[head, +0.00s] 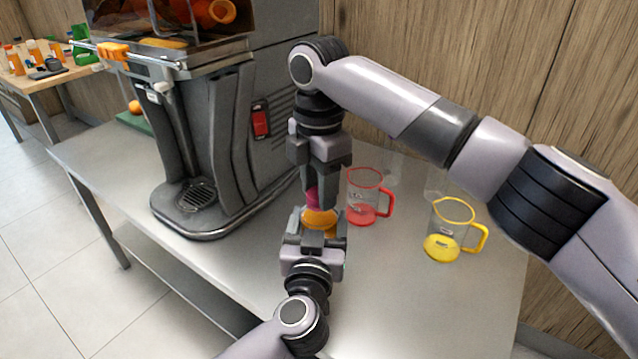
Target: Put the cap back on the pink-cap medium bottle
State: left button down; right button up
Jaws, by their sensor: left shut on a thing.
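The bottle (320,218) holds orange juice and stands upright between the fingers of my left gripper (318,236), which is shut on it from the front. The pink cap (312,198) is directly above the bottle's top, between the fingers of my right gripper (319,188), which points straight down. The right fingers hide part of the cap, and I cannot tell whether they press on it. In this view the cap meets the bottle's top. Whether it is seated on the neck is hidden.
A red-handled jug (368,213) stands close right of the grippers, and a yellow-handled jug (447,243) farther right. The large grey juicer (215,130) stands at left on the metal table (440,310). The table's front right is clear.

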jog(key=m, duration=1.2)
jog(key=shift+m, duration=0.3)
jog(key=m, duration=0.6)
jog(key=shift+f+m, duration=0.1)
jog(key=shift+m, duration=0.2)
jog(key=m, duration=0.5)
jog(key=o, duration=1.2)
jog(key=shift+o, duration=0.2)
notch_tip(320, 180, up, 12)
